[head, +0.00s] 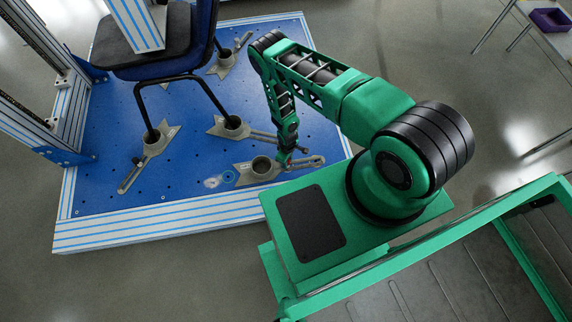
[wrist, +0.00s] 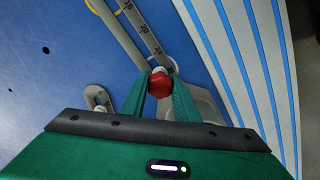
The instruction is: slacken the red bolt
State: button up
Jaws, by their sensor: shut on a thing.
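The red bolt (wrist: 158,84) shows in the wrist view as a small red head between the two green fingers. My gripper (wrist: 160,76) is shut on it, one finger on each side. The bolt sits by a grey slotted clamp with scale marks (wrist: 139,25). In the head view my gripper (head: 286,160) reaches down to the front clamp (head: 263,167), beside its round cup. The arm's end largely hides the bolt there, and its shank is hidden in both views.
A blue base plate (head: 110,190) with a striped edge carries several grey clamps. A dark chair (head: 165,65) stands on it, its legs in the cups of other clamps. A striped metal frame (head: 35,120) rises at the left.

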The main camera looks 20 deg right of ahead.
dwell(0.3)
jog(key=n, duration=0.4)
jog(key=o, duration=1.1)
jog(key=shift+c, duration=0.2)
jog(key=m, duration=0.3)
jog(key=shift+m, duration=0.3)
